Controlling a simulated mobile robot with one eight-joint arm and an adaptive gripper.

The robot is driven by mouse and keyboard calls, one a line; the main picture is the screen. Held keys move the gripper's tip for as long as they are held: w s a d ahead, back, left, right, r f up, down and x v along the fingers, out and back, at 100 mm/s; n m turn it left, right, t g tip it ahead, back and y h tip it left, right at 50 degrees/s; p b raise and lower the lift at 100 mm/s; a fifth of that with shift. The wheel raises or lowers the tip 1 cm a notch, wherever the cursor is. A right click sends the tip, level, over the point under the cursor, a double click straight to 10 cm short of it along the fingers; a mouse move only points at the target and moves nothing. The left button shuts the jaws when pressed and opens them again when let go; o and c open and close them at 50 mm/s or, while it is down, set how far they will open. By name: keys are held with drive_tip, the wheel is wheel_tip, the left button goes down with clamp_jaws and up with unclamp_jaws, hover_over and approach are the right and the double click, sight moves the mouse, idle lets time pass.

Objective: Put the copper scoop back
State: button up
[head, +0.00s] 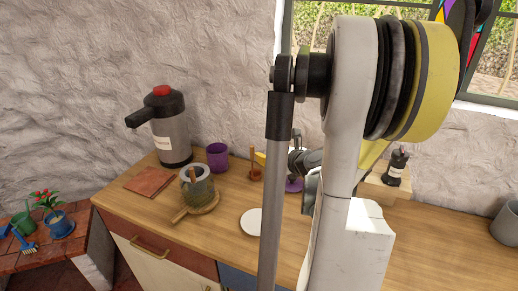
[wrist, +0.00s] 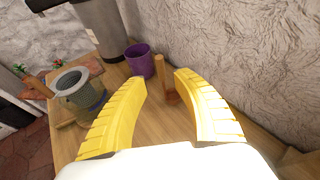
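I cannot clearly make out a copper scoop in either view. A grey-green pot (head: 203,186) stands on a round wooden board (head: 207,205), with a brown handle-like piece (head: 192,174) rising from it; the pot also shows at left in the wrist view (wrist: 80,92). A small reddish-brown upright piece (head: 254,160) stands right of a purple cup (head: 217,157). My gripper (wrist: 163,77) is open, with its yellow fingers spread and nothing held. In the wrist view the upright piece (wrist: 162,72) shows between the fingertips; whether it lies within their reach is unclear.
A steel flask (head: 172,135) stands at the back left behind a reddish board (head: 150,181). A white disc (head: 251,222) lies at the counter's front. A dark bottle (head: 397,165) stands right of my arm. My arm hides the middle of the counter (head: 440,240).

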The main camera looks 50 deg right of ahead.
drive_tip(key=w+a+r+n+g+y, duration=0.1)
drive_tip(key=w+a+n+g+y, duration=0.1)
drive_tip(key=a+n, duration=0.9)
drive_tip(key=w+a+r+n+g+y, duration=0.1)
drive_tip(key=w+a+n+y, duration=0.1)
drive_tip(key=a+n, duration=0.95)
drive_tip(key=s+a+n+g, duration=0.1)
drive_tip(key=s+a+n, duration=0.4)
drive_tip(key=a+n, duration=0.3)
drive_tip(key=s+a+n+g, duration=0.2)
drive_tip(key=s+a+n, duration=0.3)
drive_tip(key=a+n, duration=0.3)
drive_tip(key=shift+s+a+r+n, duration=0.35)
drive_tip(key=shift+s+a, duration=0.05)
drive_tip(key=shift+a, duration=0.85)
